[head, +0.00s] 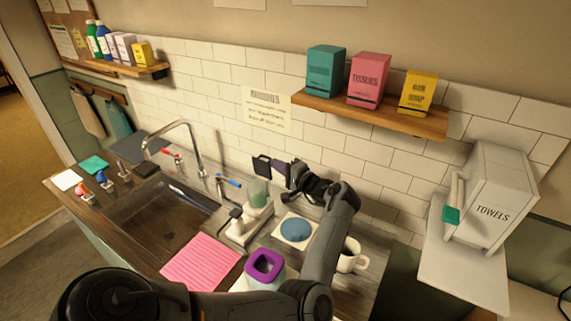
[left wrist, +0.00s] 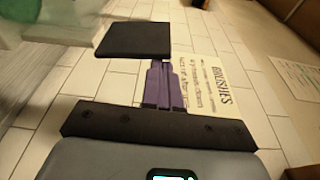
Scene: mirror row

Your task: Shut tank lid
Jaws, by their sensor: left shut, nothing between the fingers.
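A small white appliance (head: 240,232) stands on the counter behind the sink's right end, carrying a pale green see-through tank (head: 258,193). Part of the green tank (left wrist: 14,18) shows at the upper left of the left wrist view, with a pale see-through piece beside it; I cannot tell if that piece is the lid or how far open it is. My left gripper (head: 263,164) is shut and empty, just above and behind the tank, near the tiled wall. Its dark tip and purple fingers (left wrist: 137,42) show in the left wrist view, apart from the tank. My right gripper is out of view.
A tap (head: 190,145) stands left of the tank. A pink cloth (head: 201,262), purple-rimmed holder (head: 265,263), blue disc (head: 296,230) and white mug (head: 352,258) lie around the front and right. A shelf (head: 372,113) with boxes hangs above right.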

